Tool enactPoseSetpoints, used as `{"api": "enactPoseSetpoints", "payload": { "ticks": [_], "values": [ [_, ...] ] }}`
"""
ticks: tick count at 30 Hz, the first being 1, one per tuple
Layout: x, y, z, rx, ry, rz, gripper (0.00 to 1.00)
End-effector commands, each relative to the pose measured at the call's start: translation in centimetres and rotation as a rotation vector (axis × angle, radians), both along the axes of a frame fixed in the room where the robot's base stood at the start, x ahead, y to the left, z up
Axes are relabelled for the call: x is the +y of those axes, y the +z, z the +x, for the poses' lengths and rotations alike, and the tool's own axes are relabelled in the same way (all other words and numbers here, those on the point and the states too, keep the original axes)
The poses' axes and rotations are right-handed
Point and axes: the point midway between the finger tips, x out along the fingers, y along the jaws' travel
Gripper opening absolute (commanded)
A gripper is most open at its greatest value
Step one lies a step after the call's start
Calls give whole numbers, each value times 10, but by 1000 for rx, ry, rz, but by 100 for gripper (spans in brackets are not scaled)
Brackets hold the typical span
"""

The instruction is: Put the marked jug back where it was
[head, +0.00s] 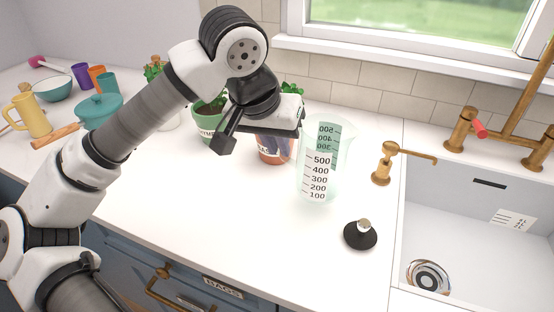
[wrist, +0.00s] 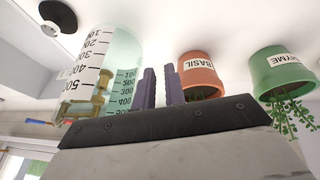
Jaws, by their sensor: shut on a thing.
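The marked jug (head: 316,178) is clear, pale green, with black measure marks. It stands upright at the middle of the white counter in the head view; I cannot tell whether its base touches the counter. In the wrist view the jug (wrist: 108,62) is upside down, left of the fingers. My gripper (head: 288,147) is on the jug's left side, shut on it, apparently at the handle. The fingers (wrist: 163,88) show close together in the wrist view, but the held part is hard to make out.
A terracotta basil pot (wrist: 200,78) and a green thyme pot (wrist: 282,72) stand close to my gripper. A black stopper with a metal knob (head: 360,235) lies in front of the jug. A brass soap dispenser (head: 381,168) and the sink (head: 470,225) are to the right. The front counter is clear.

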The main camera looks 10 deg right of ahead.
Motion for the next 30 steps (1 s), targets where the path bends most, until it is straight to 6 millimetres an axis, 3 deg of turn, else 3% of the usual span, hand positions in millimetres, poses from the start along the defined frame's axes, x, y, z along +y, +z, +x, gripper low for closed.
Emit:
{"api": "enactPoseSetpoints", "payload": {
  "ticks": [9, 21, 22, 26, 30],
  "values": [
    [0, -40, -1, 1, 0, -2, 0],
    [0, -46, 0, 0, 0, -1, 0],
    [0, -44, 0, 0, 0, 0, 16],
    [0, -44, 0, 1, 0, 1, 33],
    [0, -44, 0, 1, 0, 1, 34]
  ]
}}
